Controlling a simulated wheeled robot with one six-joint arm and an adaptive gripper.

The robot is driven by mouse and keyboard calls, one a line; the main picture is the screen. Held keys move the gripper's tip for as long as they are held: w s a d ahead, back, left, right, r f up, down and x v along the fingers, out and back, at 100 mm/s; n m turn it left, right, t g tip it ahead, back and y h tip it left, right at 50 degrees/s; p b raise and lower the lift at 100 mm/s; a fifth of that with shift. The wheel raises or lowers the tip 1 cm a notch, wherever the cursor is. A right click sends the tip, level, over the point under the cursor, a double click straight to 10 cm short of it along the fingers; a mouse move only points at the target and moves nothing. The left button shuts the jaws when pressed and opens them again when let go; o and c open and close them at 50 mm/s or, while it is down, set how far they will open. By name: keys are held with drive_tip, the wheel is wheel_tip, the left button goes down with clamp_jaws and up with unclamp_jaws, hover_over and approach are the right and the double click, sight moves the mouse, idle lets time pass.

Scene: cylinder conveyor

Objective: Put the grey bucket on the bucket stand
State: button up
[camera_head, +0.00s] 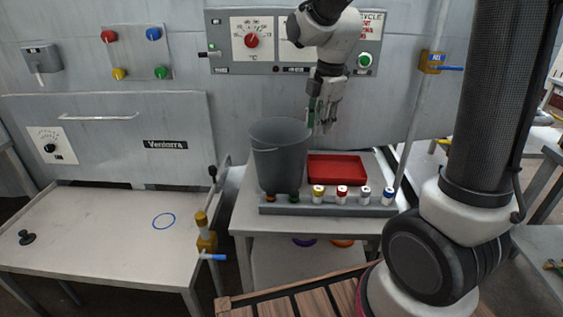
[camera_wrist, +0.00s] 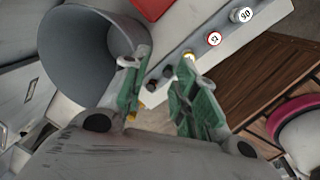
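The grey bucket (camera_head: 280,160) stands upright on the small middle table, behind the strip of coloured cylinders. In the wrist view the bucket (camera_wrist: 75,65) fills the upper left, with its open mouth showing. My gripper (camera_head: 321,122) is just right of the bucket's rim and points down. In the wrist view my gripper (camera_wrist: 158,65) has its green-padded fingers apart, with nothing clearly held. The left finger overlaps the bucket's rim in that view; I cannot tell whether it touches. No stand is labelled as the bucket stand, so I cannot tell which surface it is.
A red tray (camera_head: 337,168) lies right of the bucket. A grey rack (camera_head: 328,210) of several cylinders runs along the front. The left table (camera_head: 90,240) has a blue circle (camera_head: 164,221) and a black knob. A yellow valve with a blue handle (camera_head: 206,240) stands between the tables.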

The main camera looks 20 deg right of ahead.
sight(301, 164)
drive_tip(key=w+f+n, duration=0.1)
drive_tip(key=w+a+f+n, duration=0.1)
drive_tip(key=f+n, duration=0.1)
drive_tip(key=w+a+f+n, duration=0.1)
drive_tip(key=shift+w+a+f+g, duration=0.25)
drive_tip(key=shift+g, duration=0.05)
drive_tip(key=shift+n, duration=0.4)
drive_tip(key=f, duration=0.6)
drive_tip(key=w+f, duration=0.1)
drive_tip(key=f, duration=0.2)
drive_tip(key=shift+a, duration=0.25)
clamp_jaws()
